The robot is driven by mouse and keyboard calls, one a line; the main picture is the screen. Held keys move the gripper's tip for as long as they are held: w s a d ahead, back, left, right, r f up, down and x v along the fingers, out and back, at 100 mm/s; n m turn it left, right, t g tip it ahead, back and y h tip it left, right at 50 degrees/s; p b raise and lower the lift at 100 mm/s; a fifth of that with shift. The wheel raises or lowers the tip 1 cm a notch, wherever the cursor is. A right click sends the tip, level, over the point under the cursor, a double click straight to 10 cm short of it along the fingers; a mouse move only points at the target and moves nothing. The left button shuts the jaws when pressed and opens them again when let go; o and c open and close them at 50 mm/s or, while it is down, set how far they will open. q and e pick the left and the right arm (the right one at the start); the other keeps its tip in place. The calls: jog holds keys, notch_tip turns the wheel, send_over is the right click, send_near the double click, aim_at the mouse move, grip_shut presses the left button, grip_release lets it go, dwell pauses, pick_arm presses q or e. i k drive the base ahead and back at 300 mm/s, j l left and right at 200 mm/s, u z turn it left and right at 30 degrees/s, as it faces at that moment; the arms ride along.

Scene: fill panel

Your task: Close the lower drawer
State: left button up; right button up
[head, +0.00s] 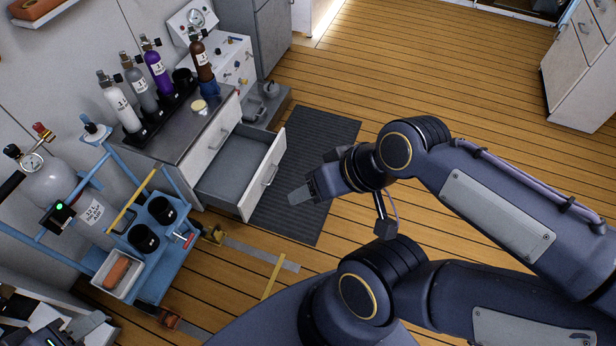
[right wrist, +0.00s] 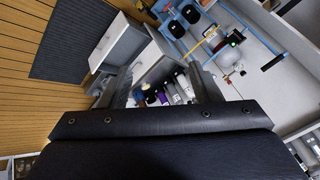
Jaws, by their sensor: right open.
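The lower drawer (head: 232,172) of the white cabinet (head: 212,130) is pulled out, and its grey inside is empty. Its white front (head: 265,180) has a bar handle. The upper front is shut. The drawer also shows in the right wrist view (right wrist: 118,45).
Several labelled bottles (head: 158,70) stand on the cabinet top. A blue cart (head: 160,275) with black cups is below and left of the drawer, beside a gas tank (head: 62,185). A dark mat (head: 310,140) lies on the wooden floor. Open floor spreads to the upper right.

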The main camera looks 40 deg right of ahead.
aim_at(234, 182)
jog(key=z, duration=0.75)
jog(key=i+j, duration=0.1)
jog(key=i, duration=0.35)
jog(key=i+j, duration=0.15)
jog(key=i, duration=0.3)
jog(key=i+j, duration=0.1)
jog(key=i, duration=0.35)
